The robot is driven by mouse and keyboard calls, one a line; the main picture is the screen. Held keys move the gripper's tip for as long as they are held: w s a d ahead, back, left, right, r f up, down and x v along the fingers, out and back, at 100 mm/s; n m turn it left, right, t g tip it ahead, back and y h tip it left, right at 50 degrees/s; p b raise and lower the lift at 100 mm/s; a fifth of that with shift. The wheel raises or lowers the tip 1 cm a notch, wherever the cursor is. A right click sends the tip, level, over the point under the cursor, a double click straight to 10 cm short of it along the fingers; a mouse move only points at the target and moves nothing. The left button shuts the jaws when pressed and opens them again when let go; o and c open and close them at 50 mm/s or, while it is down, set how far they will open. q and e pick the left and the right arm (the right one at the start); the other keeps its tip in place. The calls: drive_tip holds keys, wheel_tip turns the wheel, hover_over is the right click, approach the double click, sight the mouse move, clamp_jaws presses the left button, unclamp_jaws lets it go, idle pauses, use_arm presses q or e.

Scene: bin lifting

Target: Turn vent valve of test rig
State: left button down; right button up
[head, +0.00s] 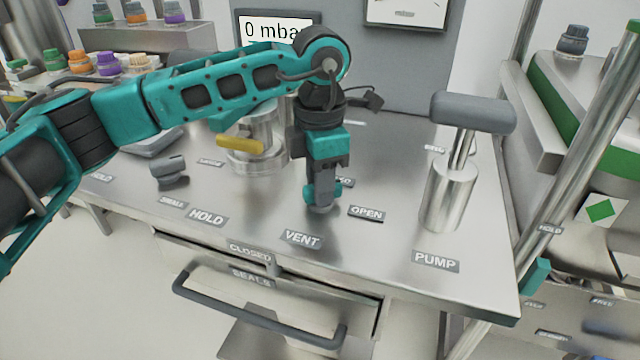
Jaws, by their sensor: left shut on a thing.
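The test rig is a steel bench with a VENT label (302,238) near its front edge and an OPEN label (366,213) to the right of the valve spot. My left gripper (321,200) points straight down behind the VENT label. It is shut on the vent valve, which its fingers mostly hide, so I cannot tell the handle's angle. The display (270,30) at the back reads 0 mbar, partly covered by my left arm. My right gripper is not in view.
A pump (452,190) with a grey T-handle stands right of my left gripper. A grey HOLD valve knob (170,170) and a steel chamber with a yellow handle (240,145) stand to the left. A SEALS drawer (255,290) with a dark handle is below the front edge.

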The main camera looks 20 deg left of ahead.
use_arm(q)
drive_tip(key=m, duration=0.4)
drive_tip(key=shift+m+b, duration=0.3)
drive_tip(key=shift+b, duration=0.1)
drive_tip(key=shift+m, duration=1.5)
drive_tip(key=c, duration=0.9)
unclamp_jaws()
wheel_tip(320, 180, up, 13)
drive_tip(key=shift+p, duration=0.9)
